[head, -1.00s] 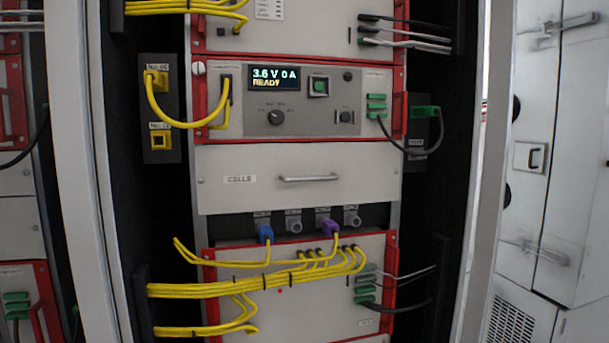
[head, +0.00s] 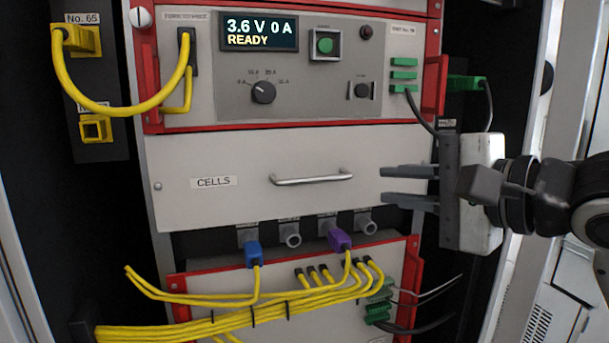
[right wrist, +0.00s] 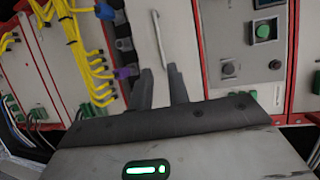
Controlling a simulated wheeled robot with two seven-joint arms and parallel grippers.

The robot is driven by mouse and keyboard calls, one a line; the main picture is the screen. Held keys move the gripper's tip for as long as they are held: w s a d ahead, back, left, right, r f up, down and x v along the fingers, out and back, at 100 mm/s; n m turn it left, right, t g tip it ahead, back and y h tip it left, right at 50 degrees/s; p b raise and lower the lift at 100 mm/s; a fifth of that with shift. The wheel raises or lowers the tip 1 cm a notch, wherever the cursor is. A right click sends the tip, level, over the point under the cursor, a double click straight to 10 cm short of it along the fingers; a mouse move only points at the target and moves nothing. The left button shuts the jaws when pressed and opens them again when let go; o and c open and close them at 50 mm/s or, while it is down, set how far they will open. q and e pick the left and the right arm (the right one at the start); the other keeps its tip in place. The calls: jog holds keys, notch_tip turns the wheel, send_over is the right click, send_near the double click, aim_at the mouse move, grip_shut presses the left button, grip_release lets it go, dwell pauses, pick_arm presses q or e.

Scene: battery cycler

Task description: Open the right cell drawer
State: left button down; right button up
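The cell drawer (head: 250,200) is a light grey panel labelled CELLS in the middle of the rack, and its front looks flush and closed. Its silver bar handle (head: 311,178) runs across the panel, right of the label. My right gripper (head: 384,184) comes in from the right with its two fingers parted, one above the other. The fingertips point left toward the handle and are apart from it, with nothing between them. In the right wrist view the handle (right wrist: 163,40) shows ahead of the parted fingers. My left gripper is not in view.
Above the drawer is a cycler unit (head: 330,85) with a display reading 3.6 V 0 A READY. Below are sockets with a blue plug (head: 253,253) and a purple plug (head: 340,240), plus yellow cables (head: 220,312). A yellow cable loop (head: 110,108) hangs at upper left.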

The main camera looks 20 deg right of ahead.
aim_at(318, 180)
jog(key=p+x, duration=0.1)
jog(key=x, duration=0.6)
jog(key=p+x, duration=0.1)
jog(key=x, duration=0.7)
jog(key=shift+f, duration=0.2)
grip_shut()
